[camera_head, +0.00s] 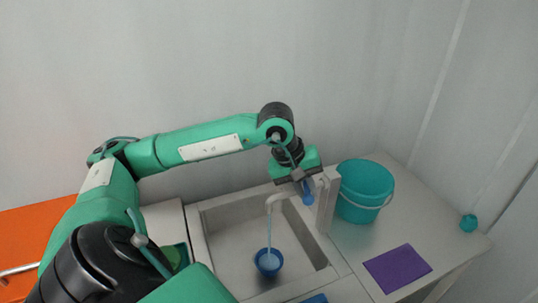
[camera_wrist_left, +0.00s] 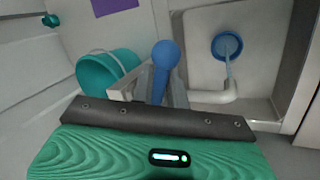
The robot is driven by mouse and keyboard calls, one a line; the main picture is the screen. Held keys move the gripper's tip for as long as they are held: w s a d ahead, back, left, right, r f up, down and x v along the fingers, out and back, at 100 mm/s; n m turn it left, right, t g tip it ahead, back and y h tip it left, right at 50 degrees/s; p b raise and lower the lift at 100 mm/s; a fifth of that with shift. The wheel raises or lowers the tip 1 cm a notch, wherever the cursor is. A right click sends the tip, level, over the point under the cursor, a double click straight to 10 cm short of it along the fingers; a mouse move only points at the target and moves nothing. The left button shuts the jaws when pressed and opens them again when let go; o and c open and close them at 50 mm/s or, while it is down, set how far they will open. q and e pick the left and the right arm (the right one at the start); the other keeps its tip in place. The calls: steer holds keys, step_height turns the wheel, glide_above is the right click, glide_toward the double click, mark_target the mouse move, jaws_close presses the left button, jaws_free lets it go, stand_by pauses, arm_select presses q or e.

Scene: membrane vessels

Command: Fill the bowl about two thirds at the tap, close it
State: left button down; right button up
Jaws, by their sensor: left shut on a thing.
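The blue bowl (camera_head: 268,270) stands upright on the sink floor, and it also shows in the left wrist view (camera_wrist_left: 220,57). A pale blue stream of water (camera_head: 269,228) runs from the tap spout (camera_head: 288,195) into it. Pale water shows inside the bowl, below the rim, but I cannot tell the exact level. My left gripper (camera_head: 305,187) is at the tap, shut on the blue tap handle (camera_head: 309,196). In the left wrist view the handle's round end (camera_wrist_left: 165,54) shows between the fingers. My right gripper is not in view.
The sink (camera_head: 225,232) has free floor around the bowl. A teal bucket (camera_head: 364,190) stands right of the tap. A purple mat (camera_head: 397,268) and a small teal object (camera_head: 468,223) lie farther right. A blue thing (camera_head: 315,298) is cut off at the front edge.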

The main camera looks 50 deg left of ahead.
arm_select(q)
steer(key=shift+f, duration=0.1)
steer(key=shift+w+d+n+b, duration=0.25)
steer(key=shift+n+b, duration=0.2)
steer(key=shift+n, duration=0.25)
steer(key=n+y, duration=0.1)
steer(key=n, duration=0.1)
steer(key=w+n+t+b, duration=0.1)
steer(key=shift+w+d+n+y, duration=0.15)
steer(key=shift+d+n+y, duration=0.2)
steer(key=shift+n+y, duration=0.05)
steer(key=c, duration=1.7)
jaws_free()
steer(key=o, duration=0.3)
steer(key=shift+w+d, duration=0.1)
steer(key=shift+w, duration=0.1)
steer(key=b+v, duration=0.2)
steer(key=v, duration=1.2)
steer(key=shift+f, duration=0.1)
